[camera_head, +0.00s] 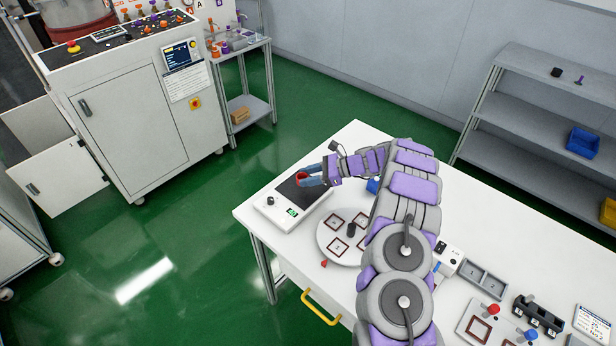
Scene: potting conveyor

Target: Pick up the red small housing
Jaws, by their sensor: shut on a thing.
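My gripper (305,178) reaches left from my arm, low over the dark pan of a white scale. It is shut on the red small housing (300,175), which shows as a small red patch at the fingertips. The fingers hide most of the housing. I cannot tell whether it touches the pan or is just above it. The scale (290,207) stands at the table's left end, with a small green display.
A round white plate (328,247) with dark square frames sits right of the scale. A small red piece (324,264) lies near its front edge. A grey tray (483,279) and a fixture with red and blue knobs stand further right on the white table (570,265).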

